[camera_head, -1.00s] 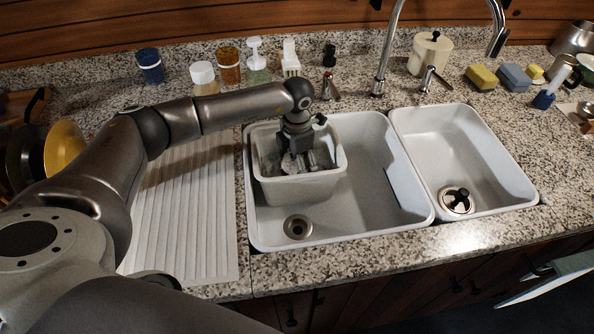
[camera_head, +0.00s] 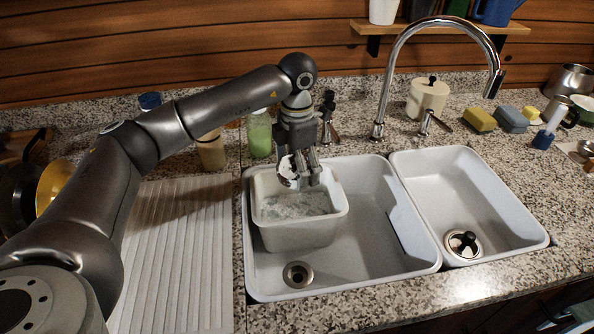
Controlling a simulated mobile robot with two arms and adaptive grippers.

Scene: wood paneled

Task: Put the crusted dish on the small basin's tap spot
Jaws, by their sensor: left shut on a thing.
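My left gripper (camera_head: 299,170) is above the back of a pale tub in the large basin. It is shut on a small white dish with dark crust (camera_head: 287,171), which hangs tilted just over the tub's rim. The fingers hide part of the dish. The small basin (camera_head: 482,207) is on the right, with a drain and a black stopper (camera_head: 463,242) at its floor. The chrome tap (camera_head: 402,50) stands behind the basins, its spout reaching right, over the counter behind the small basin. My right gripper is not in view.
The pale tub (camera_head: 300,232) holds cloudy, sudsy water, inside the large basin (camera_head: 372,250). A tap handle (camera_head: 430,122), lidded crock (camera_head: 428,98), sponges (camera_head: 511,119) and brush (camera_head: 545,138) stand behind. A ribbed drainboard (camera_head: 172,258) lies left. The small basin's floor is otherwise clear.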

